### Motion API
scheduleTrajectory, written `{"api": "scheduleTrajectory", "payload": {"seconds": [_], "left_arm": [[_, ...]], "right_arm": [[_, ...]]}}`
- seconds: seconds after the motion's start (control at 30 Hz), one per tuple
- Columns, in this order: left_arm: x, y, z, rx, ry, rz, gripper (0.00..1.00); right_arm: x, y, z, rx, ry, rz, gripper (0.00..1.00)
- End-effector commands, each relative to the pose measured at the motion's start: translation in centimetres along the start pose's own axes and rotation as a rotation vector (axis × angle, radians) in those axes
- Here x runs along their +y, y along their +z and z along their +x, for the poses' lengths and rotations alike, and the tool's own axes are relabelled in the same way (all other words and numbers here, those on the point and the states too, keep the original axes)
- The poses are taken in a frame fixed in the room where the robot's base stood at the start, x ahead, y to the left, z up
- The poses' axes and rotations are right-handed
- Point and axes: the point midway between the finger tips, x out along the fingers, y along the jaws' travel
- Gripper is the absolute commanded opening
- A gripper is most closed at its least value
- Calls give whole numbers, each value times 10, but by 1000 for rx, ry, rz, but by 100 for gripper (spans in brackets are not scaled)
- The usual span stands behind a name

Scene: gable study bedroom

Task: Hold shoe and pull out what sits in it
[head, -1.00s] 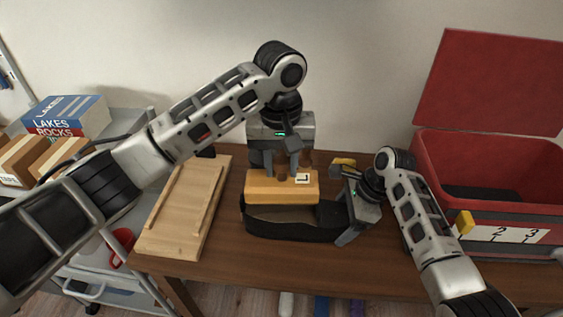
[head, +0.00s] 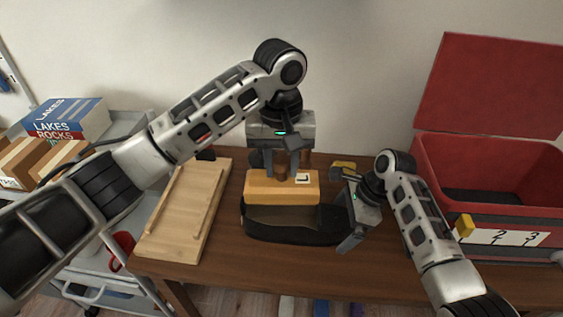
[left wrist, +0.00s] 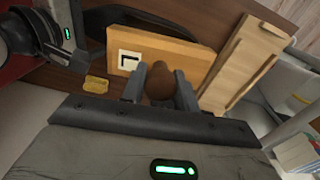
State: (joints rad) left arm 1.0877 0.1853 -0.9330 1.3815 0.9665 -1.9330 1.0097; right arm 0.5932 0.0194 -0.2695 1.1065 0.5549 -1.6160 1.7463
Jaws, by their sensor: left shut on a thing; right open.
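A black shoe-like thing (head: 290,228) lies on the brown desk. An orange wooden block (head: 270,190) with a white L-marked label stands at its far side, overlapping it in the head view; I cannot tell how deep it sits inside. The block also shows in the left wrist view (left wrist: 185,52). My left gripper (head: 281,172) comes from above and is shut on the block's brown knob (left wrist: 159,82). My right gripper (head: 348,222) is open beside the right end of the shoe; whether it touches the shoe is unclear.
A pale wooden board (head: 185,212) lies to the left. An open red box (head: 490,190) with a number strip stands to the right. A small yellow thing (head: 342,164) lies behind my right gripper. Books and cartons sit on a grey cart (head: 125,125) at far left.

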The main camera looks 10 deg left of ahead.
Motion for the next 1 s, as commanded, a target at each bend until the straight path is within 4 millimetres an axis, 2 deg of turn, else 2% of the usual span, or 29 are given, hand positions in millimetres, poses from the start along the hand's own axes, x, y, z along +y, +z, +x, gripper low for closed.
{"api": "scheduleTrajectory", "payload": {"seconds": [0.17,0.4,0.6,0.77,1.0], "left_arm": [[0,0,0,1,0,0,10],[0,0,0,1,0,0,10],[0,0,0,1,0,0,10],[0,0,0,0,0,0,10],[0,0,0,0,0,0,10]], "right_arm": [[-2,0,-24,0,-7,-1,100],[-2,1,-77,-2,-9,-2,100],[-1,1,-109,-3,-7,-1,100],[-1,1,-119,-3,-4,-1,100],[0,1,-120,-3,-3,-1,100]]}}
